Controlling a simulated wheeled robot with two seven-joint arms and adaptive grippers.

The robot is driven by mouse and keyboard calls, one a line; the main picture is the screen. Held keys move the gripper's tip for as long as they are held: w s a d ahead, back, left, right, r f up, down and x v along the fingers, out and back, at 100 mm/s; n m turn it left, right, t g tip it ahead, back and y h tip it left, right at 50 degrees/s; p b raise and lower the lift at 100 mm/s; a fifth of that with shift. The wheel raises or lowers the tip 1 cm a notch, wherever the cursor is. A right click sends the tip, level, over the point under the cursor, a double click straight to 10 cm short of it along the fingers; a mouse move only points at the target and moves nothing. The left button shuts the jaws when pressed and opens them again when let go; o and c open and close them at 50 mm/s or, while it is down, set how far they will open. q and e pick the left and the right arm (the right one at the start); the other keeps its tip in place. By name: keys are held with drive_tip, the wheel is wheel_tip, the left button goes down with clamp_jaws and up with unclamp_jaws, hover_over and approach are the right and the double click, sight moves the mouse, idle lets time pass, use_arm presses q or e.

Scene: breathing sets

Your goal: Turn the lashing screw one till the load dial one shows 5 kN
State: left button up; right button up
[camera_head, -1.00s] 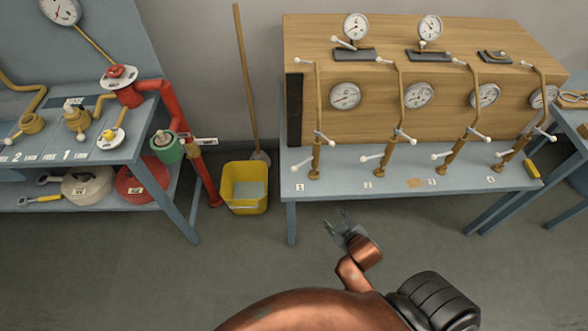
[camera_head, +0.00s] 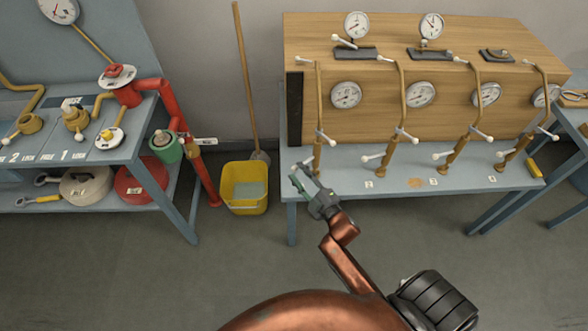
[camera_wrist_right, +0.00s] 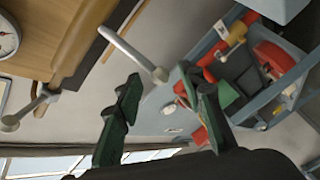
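Lashing screw one appears to be the leftmost upright brass screw (camera_head: 317,155) on the blue-grey bench, with white ball-ended crossbars. The leftmost dial (camera_head: 346,95) on the wooden box front, likely load dial one, is white and round; its reading is too small to tell. My right gripper (camera_head: 301,177) is open and empty at the bench's front edge, just in front of the screw's foot, and covers its number label. In the right wrist view, a white ball-ended bar (camera_wrist_right: 133,53) reaches toward the space between the open fingertips (camera_wrist_right: 159,78); contact cannot be told. My left gripper is out of view.
Several similar brass screws (camera_head: 398,140) stand along the bench (camera_head: 450,178) to the right. A yellow bucket (camera_head: 244,190) with a mop stands on the floor to the left. Red pipework (camera_head: 200,170) runs beside the left bench. The floor in front is clear.

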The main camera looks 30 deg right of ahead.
drive_tip(key=shift+w, duration=1.45)
drive_tip(key=shift+c, duration=0.3)
clamp_jaws()
drive_tip(key=shift+s+f, duration=0.1)
